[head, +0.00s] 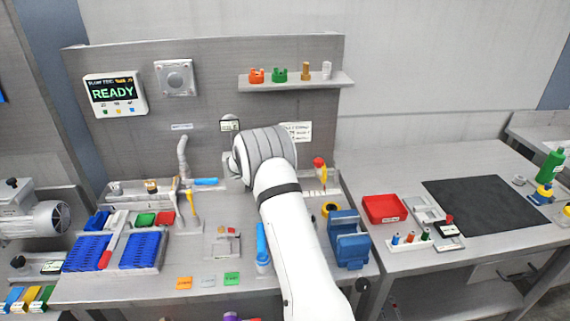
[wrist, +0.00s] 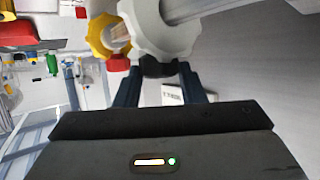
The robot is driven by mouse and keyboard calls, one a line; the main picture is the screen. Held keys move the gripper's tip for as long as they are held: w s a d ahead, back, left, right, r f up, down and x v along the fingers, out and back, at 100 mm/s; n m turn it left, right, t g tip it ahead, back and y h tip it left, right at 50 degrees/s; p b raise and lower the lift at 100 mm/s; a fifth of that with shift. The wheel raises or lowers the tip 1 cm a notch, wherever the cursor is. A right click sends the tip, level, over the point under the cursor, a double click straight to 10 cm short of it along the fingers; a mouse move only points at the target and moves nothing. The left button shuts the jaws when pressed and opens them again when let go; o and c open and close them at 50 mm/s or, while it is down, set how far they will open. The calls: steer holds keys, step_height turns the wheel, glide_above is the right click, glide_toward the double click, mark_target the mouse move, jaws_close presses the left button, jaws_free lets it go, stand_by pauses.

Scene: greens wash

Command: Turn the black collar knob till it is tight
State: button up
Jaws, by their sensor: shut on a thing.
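In the wrist view, the black collar knob (wrist: 160,67) sits at the lower edge of a large white scalloped collar (wrist: 168,35). My gripper (wrist: 159,72) has its two dark blue fingers on either side of the knob, shut on it. How far the knob is turned cannot be told. In the head view, my white arm reaches over the bench toward the back panel; its wrist hides the gripper and the knob.
A yellow scalloped ring (wrist: 98,36) is close to the white collar. In the head view, a grey tap (head: 183,160) stands left of my arm, and a blue holder (head: 348,240) and red tray (head: 384,208) are to the right. A shelf (head: 300,82) is above.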

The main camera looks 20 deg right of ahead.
steer(key=shift+s+f+n+t+b, duration=0.1)
steer(key=shift+f+n+t+b, duration=0.45)
steer(key=shift+b, duration=2.75)
steer(key=n+t+y+b, duration=0.1)
steer(key=n+t+b, duration=0.1)
steer(key=b, duration=0.7)
steer(key=shift+s+r+y, duration=0.1)
steer(key=shift+y, duration=0.3)
steer(key=b, duration=0.3)
steer(key=shift+n+t, duration=0.35)
steer(key=n+y+b, duration=0.1)
steer(key=b, duration=0.1)
steer(key=t+y+b, duration=0.1)
steer(key=b, duration=0.1)
steer(key=shift+s+d+n+b, duration=0.15)
steer(key=shift+n+b, duration=0.15)
steer(key=shift+n, duration=0.1)
steer(key=shift+d+r+n+t+y+b, duration=0.1)
steer(key=shift+r+n+t+y+b, duration=0.1)
steer(key=shift+n+t+y+b, duration=0.65)
steer(key=shift+r+n+y+b, duration=0.1)
steer(key=shift+n+y+b, duration=0.15)
steer(key=shift+b, duration=0.5)
steer(key=o, duration=1)
steer(key=shift+r, duration=0.1)
